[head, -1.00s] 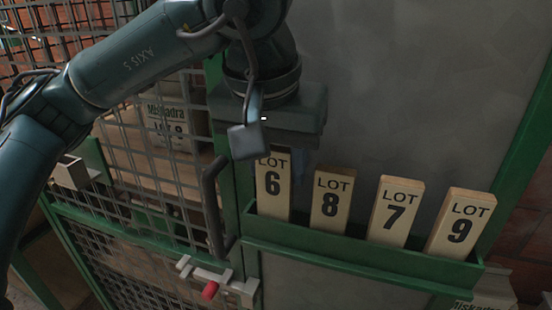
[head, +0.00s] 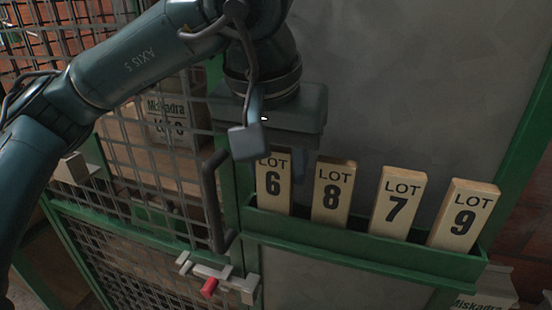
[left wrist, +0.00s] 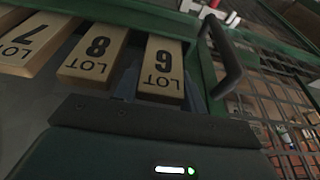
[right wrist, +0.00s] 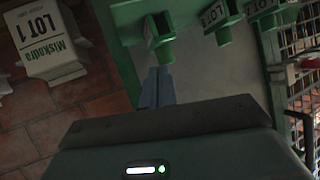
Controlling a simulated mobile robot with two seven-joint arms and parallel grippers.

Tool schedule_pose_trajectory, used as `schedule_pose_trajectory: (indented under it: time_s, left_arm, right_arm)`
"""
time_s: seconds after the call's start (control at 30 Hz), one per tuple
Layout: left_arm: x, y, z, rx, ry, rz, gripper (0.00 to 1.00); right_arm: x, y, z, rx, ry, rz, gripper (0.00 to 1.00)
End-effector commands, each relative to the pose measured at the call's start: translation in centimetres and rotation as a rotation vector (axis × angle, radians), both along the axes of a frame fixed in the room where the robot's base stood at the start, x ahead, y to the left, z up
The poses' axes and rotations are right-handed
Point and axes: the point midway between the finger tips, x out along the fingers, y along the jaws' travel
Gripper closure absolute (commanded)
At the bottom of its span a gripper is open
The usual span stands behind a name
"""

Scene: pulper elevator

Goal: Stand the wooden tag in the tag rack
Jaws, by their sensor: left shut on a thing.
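The wooden tag LOT 6 (head: 272,190) stands upright at the left end of the green tag rack (head: 365,252), its lower end hidden behind the rack's front lip. My left gripper (head: 284,163) is shut on its upper part from above. In the left wrist view the tag (left wrist: 161,68) sits between the fingers. LOT 8 (head: 332,192), LOT 7 (head: 399,203) and LOT 9 (head: 462,215) stand to its right in the rack. My right gripper (right wrist: 157,88) shows only in the right wrist view, its fingers close together with nothing seen between them.
A dark door handle (head: 214,200) stands just left of the rack, with a red-knobbed latch (head: 209,287) below it. A sack (head: 168,118) is behind the mesh. In the right wrist view, a green spout (right wrist: 160,38) is just beyond the fingertips and a LOT 1 sack (right wrist: 50,45) lies left.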

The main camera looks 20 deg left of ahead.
Motion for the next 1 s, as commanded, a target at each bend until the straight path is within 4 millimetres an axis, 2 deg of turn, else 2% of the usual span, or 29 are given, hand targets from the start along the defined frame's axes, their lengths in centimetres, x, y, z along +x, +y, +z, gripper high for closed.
schedule_pose_trajectory:
  time_s: [0.03,0.2,0.23,0.5,0.83,1.0]
  left_arm:
    - [0.0,0.0,-0.1,0.000,0.000,0.000,0.81]
    - [0.0,0.0,-0.1,0.000,0.000,0.000,0.81]
    - [0.0,0.0,-0.1,0.000,0.000,0.000,0.56]
    - [0.0,0.0,-0.1,0.000,0.000,0.000,0.34]
    - [0.0,0.0,-0.1,0.000,0.000,0.000,0.33]
    - [0.0,0.0,-0.1,0.000,0.000,0.000,0.33]
  right_arm:
    - [-0.4,0.0,-0.9,-0.009,0.024,0.003,1.00]
    - [-0.4,0.0,-1.0,-0.009,0.025,0.003,1.00]
    - [-0.4,0.0,-1.0,-0.009,0.025,0.003,1.00]
    - [-0.4,0.0,-1.0,-0.009,0.024,0.003,1.00]
    - [-0.5,-0.1,-0.5,-0.004,0.015,-0.001,1.00]
    - [-0.7,-0.6,2.1,0.023,-0.038,-0.020,1.00]
